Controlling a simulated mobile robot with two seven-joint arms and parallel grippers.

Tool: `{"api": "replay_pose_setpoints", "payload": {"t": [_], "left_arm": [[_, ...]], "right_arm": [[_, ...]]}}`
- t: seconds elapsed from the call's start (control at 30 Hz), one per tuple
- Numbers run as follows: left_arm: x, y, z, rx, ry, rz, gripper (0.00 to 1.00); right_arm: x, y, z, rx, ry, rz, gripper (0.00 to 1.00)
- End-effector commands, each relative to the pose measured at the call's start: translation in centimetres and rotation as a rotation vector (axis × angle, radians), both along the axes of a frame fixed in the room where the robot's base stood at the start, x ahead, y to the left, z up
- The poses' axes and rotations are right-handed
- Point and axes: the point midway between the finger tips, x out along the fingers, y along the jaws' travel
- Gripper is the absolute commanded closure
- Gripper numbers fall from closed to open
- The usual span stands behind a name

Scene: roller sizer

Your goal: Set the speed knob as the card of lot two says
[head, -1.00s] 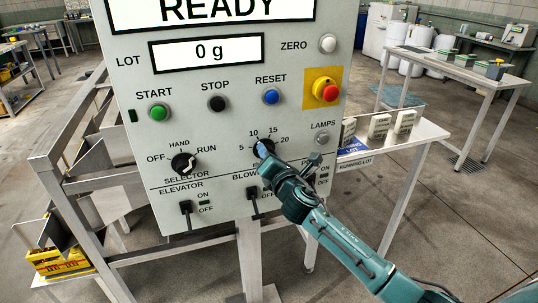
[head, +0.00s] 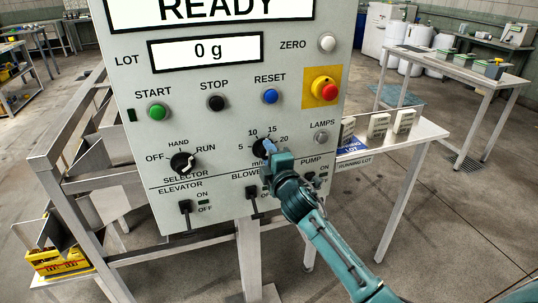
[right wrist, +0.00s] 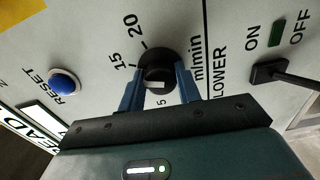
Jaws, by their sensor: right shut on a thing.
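The speed knob (head: 261,148) is a black round knob on the grey control panel, with a scale marked 5, 10, 15, 20 and m/min. My right gripper (head: 268,147) is shut on it, coming from below right. In the right wrist view the knob (right wrist: 157,66) sits between the two blue fingers (right wrist: 158,90). A pale mark shows on the knob's face; the number it points to is not clear. The 10 is hidden in that view. Lot cards (head: 378,126) stand on a side table; their writing is too small to read. My left gripper is not in view.
The selector knob (head: 183,163), the start button (head: 157,111), the reset button (head: 270,97) and the red emergency stop (head: 325,90) are near on the panel. The blower switch (head: 252,193) and pump switch (head: 310,177) lie just below. The display (head: 207,50) reads 0 g.

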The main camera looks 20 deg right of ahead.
Motion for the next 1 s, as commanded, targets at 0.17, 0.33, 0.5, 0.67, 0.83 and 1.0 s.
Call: {"api": "replay_pose_setpoints", "payload": {"t": [0.17,0.33,0.5,0.67,0.83,1.0], "left_arm": [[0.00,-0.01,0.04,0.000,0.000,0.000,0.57],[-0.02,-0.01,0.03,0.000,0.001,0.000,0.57],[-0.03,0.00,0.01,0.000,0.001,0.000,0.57],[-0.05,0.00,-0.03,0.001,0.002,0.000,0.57],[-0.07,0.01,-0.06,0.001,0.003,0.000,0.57],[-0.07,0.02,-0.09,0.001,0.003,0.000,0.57]], "right_arm": [[-0.02,0.01,-0.11,0.080,0.005,-0.001,0.89],[-0.02,0.01,-0.13,0.119,0.006,0.000,0.89],[-0.02,0.03,-0.14,0.133,0.007,0.000,0.89],[-0.02,0.03,-0.14,0.134,0.007,0.000,0.89],[-0.02,0.03,-0.14,0.133,0.007,0.000,0.89],[-0.02,0.02,-0.12,0.133,0.006,0.000,0.53]]}}
